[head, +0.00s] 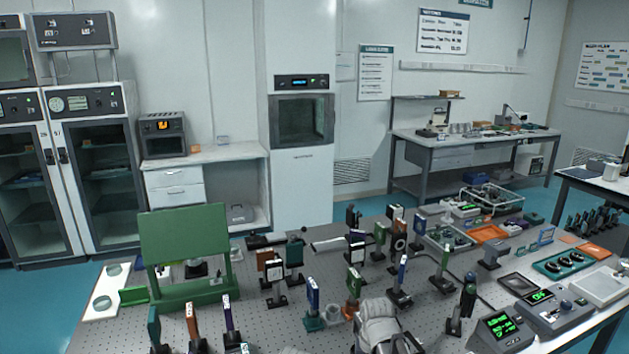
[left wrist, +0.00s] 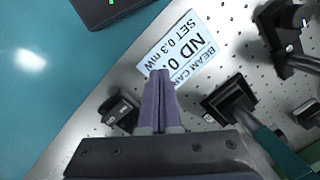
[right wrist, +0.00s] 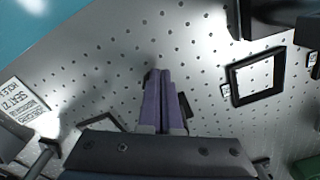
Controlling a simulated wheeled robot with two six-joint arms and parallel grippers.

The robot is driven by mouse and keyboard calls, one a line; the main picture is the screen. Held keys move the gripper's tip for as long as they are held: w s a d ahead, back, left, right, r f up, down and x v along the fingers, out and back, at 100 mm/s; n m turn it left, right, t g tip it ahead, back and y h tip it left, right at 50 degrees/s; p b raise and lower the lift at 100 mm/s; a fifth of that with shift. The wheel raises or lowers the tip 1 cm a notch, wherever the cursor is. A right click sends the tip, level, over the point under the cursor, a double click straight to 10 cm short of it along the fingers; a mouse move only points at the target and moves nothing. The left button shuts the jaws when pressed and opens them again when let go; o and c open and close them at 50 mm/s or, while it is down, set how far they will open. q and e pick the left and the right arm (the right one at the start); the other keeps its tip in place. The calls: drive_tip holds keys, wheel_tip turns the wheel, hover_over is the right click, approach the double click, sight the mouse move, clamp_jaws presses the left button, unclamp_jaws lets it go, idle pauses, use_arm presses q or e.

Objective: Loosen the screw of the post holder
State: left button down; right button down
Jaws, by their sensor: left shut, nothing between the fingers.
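Several optics on posts stand on the perforated optical table (head: 255,325) in the head view. I cannot tell which post holder is the task's one, and no screw can be made out. In the left wrist view my left gripper (left wrist: 160,72) has its purple fingers together with nothing between them, over the table by a printed card (left wrist: 183,50). A black base with an upright post (left wrist: 228,98) is just right of the fingers. In the right wrist view my right gripper (right wrist: 160,72) has its purple fingers together over bare perforated table, apparently empty.
A green panel stand (head: 185,240) is at the table's left. Controllers with green displays (head: 497,325) and trays sit at the right. A black square frame (right wrist: 254,77) lies right of my right gripper. A black mount (left wrist: 284,35) is at upper right in the left wrist view.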

idle(0.3)
drive_tip(key=shift+s+a, duration=0.2)
use_arm(q)
drive_tip(key=shift+r, duration=0.15)
use_arm(e)
drive_tip(key=shift+r, duration=0.1)
